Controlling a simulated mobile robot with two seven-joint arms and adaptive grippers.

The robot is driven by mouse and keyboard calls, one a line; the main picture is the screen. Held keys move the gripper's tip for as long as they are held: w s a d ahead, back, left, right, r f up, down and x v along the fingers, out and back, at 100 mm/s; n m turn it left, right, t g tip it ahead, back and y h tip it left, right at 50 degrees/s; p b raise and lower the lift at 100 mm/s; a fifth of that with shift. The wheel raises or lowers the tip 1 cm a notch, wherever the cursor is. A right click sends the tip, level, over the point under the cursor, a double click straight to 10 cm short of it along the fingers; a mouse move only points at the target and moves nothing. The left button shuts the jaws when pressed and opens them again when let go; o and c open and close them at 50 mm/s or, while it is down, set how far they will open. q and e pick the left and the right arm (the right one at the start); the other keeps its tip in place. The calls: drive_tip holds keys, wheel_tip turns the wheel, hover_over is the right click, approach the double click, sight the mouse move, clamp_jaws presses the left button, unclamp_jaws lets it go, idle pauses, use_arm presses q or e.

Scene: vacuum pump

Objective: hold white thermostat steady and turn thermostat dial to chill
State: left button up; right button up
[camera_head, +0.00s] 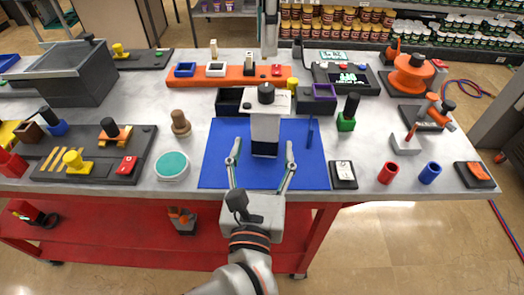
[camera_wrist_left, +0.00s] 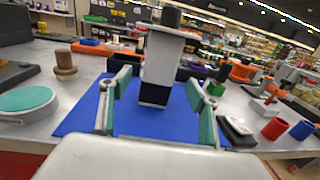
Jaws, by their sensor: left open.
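A white upright block, which looks like the thermostat (camera_head: 265,129), stands on the blue mat (camera_head: 215,172). It has a dark lower part and a black round knob (camera_head: 266,93) on top, which looks like the dial. In the left wrist view the thermostat (camera_wrist_left: 160,62) rises straight ahead. My left gripper (camera_head: 262,153) is open and empty, with its two fingers apart, one to each side and in front of the thermostat. No contact shows. What looks like my right gripper (camera_head: 269,38) hangs at the top behind the table; its fingers are unclear. The dial's markings cannot be read.
A dark bin (camera_head: 229,101) and a purple-rimmed bin (camera_head: 323,99) flank the thermostat. A brown peg (camera_head: 180,122) and teal disc (camera_head: 172,165) stand left. A green block (camera_head: 347,120) stands right.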

sight(265, 134)
use_arm(q)
drive_tip(key=w, duration=0.7)
drive_tip(key=shift+w+d, duration=0.25)
drive_tip(key=shift+d, duration=0.05)
